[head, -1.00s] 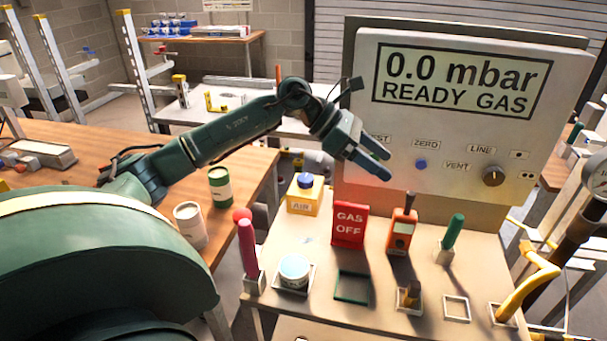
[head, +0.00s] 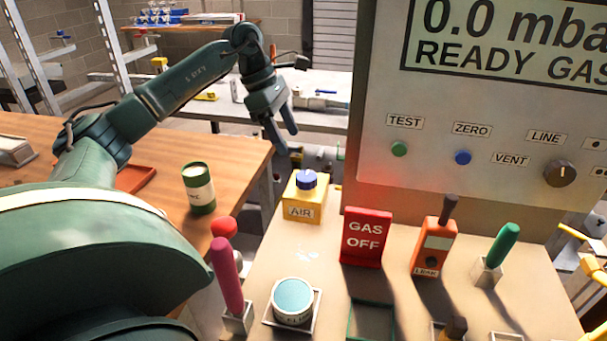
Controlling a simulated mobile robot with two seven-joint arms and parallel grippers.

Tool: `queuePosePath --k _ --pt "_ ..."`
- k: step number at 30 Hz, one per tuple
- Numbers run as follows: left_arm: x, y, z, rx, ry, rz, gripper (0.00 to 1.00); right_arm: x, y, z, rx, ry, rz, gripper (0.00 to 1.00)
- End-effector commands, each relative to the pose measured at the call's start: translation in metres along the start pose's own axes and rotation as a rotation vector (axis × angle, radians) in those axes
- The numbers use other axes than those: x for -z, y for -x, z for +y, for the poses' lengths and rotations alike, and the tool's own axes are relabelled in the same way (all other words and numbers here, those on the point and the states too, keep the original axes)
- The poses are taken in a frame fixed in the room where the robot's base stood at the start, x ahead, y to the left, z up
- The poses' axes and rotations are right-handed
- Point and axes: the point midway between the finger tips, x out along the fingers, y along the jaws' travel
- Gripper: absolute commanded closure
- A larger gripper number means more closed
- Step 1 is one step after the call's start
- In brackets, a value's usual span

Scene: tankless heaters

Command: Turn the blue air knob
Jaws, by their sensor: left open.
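The blue air knob (head: 306,180) sits on top of a yellow block labelled AIR (head: 303,203), at the back left of the bench in the head view. My left gripper (head: 284,145) is open and empty, pointing down. In the picture it is above and slightly left of the knob, apart from it. My right gripper is not in view.
A red GAS OFF sign (head: 366,237) stands right of the AIR block, with an orange leak device (head: 433,245) beyond it. The grey panel (head: 480,190) rises behind. A pink-handled tool (head: 227,275) and a round tin (head: 293,300) stand in front.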

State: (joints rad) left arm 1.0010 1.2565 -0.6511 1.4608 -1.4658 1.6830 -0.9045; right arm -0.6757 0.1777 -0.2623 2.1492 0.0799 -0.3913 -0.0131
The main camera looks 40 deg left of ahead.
Motion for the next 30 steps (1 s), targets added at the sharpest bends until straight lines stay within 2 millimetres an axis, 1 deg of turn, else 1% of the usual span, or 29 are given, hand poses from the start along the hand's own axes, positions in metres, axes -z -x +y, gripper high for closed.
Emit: queuePosePath --k 1,3,9,12,15,21,28,30 --pt "0.0 -0.012 -0.001 0.005 0.0 0.003 0.36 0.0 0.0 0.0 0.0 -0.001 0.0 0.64" --pt "0.0 -0.028 -0.001 0.005 -0.001 0.003 0.36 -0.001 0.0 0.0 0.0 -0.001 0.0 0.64" --pt "0.0 -0.068 -0.001 0.005 -0.001 0.001 0.36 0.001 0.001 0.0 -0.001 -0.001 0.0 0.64" --pt "-0.001 -0.084 -0.001 0.004 -0.001 0.0 0.36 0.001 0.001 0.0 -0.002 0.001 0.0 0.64" --pt "-0.001 -0.095 -0.001 0.003 -0.001 -0.001 0.36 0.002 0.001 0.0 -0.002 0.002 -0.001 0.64" --pt "0.0 -0.104 -0.001 0.001 -0.001 0.0 0.36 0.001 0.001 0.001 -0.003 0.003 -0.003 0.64" --pt "0.0 -0.105 0.0 0.001 -0.001 -0.001 0.36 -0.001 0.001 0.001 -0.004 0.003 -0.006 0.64" --pt "0.0 -0.105 0.0 0.001 -0.001 -0.001 0.41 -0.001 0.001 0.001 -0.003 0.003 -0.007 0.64"
